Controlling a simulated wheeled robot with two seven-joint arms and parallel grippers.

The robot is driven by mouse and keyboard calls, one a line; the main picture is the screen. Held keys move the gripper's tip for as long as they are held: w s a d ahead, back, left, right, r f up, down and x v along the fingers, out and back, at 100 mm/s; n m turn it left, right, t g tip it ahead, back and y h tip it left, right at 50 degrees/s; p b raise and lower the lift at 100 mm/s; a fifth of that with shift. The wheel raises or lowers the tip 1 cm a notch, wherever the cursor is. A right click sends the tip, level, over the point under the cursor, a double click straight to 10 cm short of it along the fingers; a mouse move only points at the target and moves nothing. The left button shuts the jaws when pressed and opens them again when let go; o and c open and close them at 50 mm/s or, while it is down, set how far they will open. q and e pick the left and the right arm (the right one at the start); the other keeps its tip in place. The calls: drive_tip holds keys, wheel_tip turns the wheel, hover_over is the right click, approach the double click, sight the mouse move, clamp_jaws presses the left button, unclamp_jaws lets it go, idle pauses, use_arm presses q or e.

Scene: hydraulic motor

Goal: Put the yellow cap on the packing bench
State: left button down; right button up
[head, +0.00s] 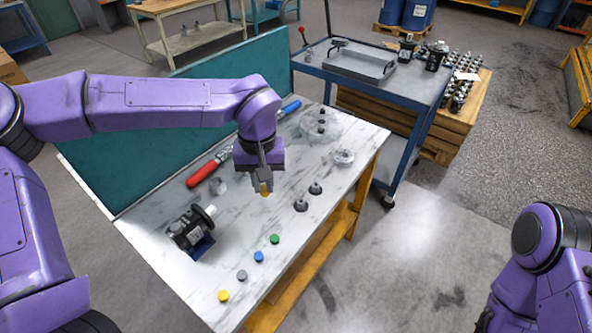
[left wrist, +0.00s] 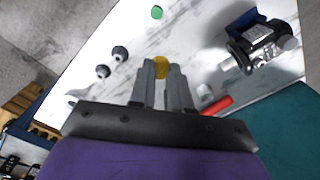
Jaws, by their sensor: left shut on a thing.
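My left gripper (head: 265,186) is above the white, marble-like bench top (head: 330,205), near its middle, pointing down. It is shut on a yellow cap (head: 265,192), which also shows between the fingertips (left wrist: 163,75) in the left wrist view as a yellow disc (left wrist: 161,64). It appears held above the surface; the exact height is hard to tell. Another yellow cap (head: 223,296) lies at the bench's near end, beside a grey cap (head: 242,275), a blue cap (head: 258,256) and a green cap (head: 274,239). My right arm shows at lower right; its gripper is out of view.
A black motor (head: 188,231) stands at the bench's left side. A red-handled tool (head: 203,173), two dark knobs (head: 308,196) and a clear dish (head: 343,157) are around the gripper. A green panel (head: 140,150) borders the back. A blue cart (head: 390,85) stands behind.

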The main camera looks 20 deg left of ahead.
use_arm(q)
drive_tip(key=shift+d+f+n, duration=0.1)
drive_tip(key=shift+d+n, duration=0.15)
drive_tip(key=shift+n, duration=0.35)
drive_tip(key=n+b, duration=0.1)
drive_tip(key=n, duration=2.6)
hover_over(261, 203)
drive_tip(key=f, duration=0.5)
drive_tip(key=f+p, duration=0.1)
drive_tip(key=f, duration=0.5)
drive_tip(key=shift+s+d+f, duration=0.2)
drive_tip(key=shift+f, duration=0.1)
drive_tip(key=f, duration=0.1)
drive_tip(key=f+p, duration=0.1)
drive_tip(key=f, duration=0.1)
drive_tip(key=shift+w+a+f, duration=0.15)
drive_tip(key=shift+a+f, duration=0.05)
drive_tip(key=shift+f, duration=0.35)
drive_tip(key=c, duration=1.1)
unclamp_jaws()
